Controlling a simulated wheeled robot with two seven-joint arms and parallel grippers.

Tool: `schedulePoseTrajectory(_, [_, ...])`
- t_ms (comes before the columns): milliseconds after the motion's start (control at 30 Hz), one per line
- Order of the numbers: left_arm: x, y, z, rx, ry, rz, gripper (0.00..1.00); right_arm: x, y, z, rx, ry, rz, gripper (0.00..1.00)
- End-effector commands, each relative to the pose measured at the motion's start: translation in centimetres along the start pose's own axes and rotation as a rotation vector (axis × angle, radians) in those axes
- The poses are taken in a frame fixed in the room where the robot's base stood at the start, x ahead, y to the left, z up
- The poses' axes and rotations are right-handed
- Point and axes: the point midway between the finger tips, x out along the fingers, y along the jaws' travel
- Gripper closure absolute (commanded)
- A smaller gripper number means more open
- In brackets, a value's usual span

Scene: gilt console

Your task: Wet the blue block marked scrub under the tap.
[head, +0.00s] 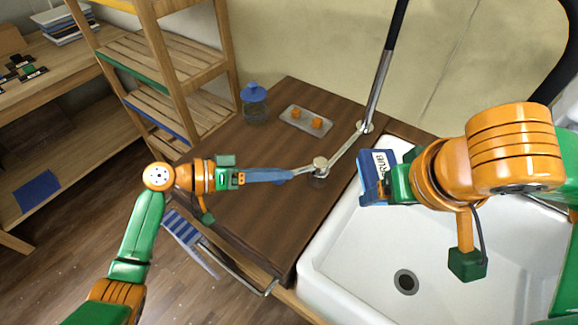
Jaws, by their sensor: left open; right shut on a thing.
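The blue block (369,185) has a white label with dark lettering, partly legible. My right gripper (388,183) is shut on it and holds it tilted over the left part of the white sink (320,262); the gripper hides part of the block. A jointed silver arm (343,147), apparently the tap, reaches over the brown counter left of the sink. No water is visible. My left gripper (288,175) is open, with its blue fingers at the left end of this silver arm. I cannot tell whether they touch it.
A black and silver pole (383,75) rises behind the silver joint. A blue-lidded jar (255,104) and a tray (293,123) with orange cubes stand at the back of the counter (250,222). A striped towel (188,233) hangs in front. The sink drain (406,281) is clear.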

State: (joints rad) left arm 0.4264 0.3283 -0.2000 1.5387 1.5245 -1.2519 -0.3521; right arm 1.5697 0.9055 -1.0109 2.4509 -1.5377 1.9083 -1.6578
Motion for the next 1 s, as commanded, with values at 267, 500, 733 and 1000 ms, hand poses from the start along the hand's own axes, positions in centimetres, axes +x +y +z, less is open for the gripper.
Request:
schedulePoseTrajectory(267, [2.8, 0.0, -0.1, -0.001, 0.000, 0.000, 0.52, -0.6, 0.0, -0.3, 0.000, 0.000, 0.000, 0.78])
schedulePoseTrajectory(500, [3.2, 0.0, 0.0, 0.000, 0.000, -0.001, 0.52, -0.6, 0.0, -0.3, 0.000, 0.000, 0.000, 0.78])
schedulePoseTrajectory(733, [3.1, 0.0, 0.0, 0.000, 0.000, -0.001, 0.92, -0.6, 0.0, -0.3, 0.000, 0.000, 0.000, 0.78])
schedulePoseTrajectory(1000, [3.1, 0.0, 0.0, 0.000, 0.000, -0.001, 1.00, -0.6, 0.0, -0.3, 0.000, 0.000, 0.000, 0.78])
